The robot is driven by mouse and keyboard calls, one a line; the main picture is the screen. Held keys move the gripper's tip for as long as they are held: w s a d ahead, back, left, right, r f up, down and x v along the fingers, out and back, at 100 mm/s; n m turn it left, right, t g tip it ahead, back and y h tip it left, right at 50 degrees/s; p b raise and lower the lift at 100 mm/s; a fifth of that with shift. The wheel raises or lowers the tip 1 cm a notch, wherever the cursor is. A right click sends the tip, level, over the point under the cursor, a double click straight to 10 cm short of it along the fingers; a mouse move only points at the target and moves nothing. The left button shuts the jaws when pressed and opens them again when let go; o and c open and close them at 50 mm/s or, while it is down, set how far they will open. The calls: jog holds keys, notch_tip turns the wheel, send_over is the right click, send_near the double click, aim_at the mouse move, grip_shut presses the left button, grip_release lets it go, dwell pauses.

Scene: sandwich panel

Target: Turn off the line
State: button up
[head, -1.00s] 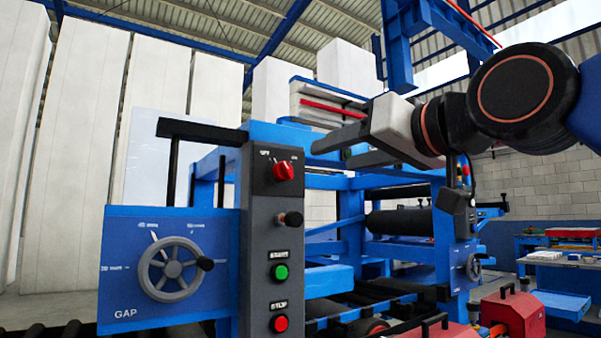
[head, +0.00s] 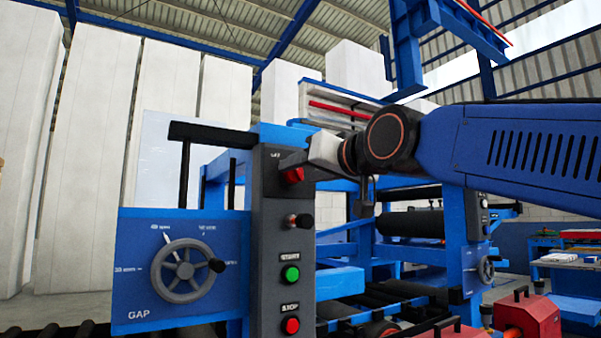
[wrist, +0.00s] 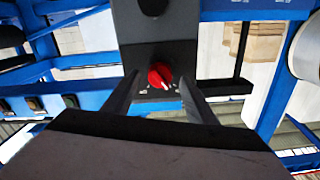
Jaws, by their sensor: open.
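The control panel (head: 270,262) is a dark grey upright box with a red rotary selector (head: 292,175) near its top, a green START button (head: 291,274) and a red STOP button (head: 290,325) lower down. In the wrist view the red selector (wrist: 160,75) sits between the fingers, with its pale mark toward the lower right; the small labels there are unreadable. My gripper (wrist: 158,84) is open, one finger on each side of the selector; contact cannot be told.
A black knob (head: 299,221) sticks out between selector and START. The GAP handwheel (head: 185,270) is on a blue plate to the left. A black bar (head: 212,133) stands beside the panel top. Blue frame and rollers (head: 410,223) lie behind, to the right.

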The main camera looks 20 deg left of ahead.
jog(key=shift+x, duration=0.9)
jog(key=c, duration=1.1)
jog(key=shift+o, duration=0.2)
jog(key=shift+n, duration=1.4)
jog(key=o, duration=1.1)
jog(key=shift+c, duration=0.2)
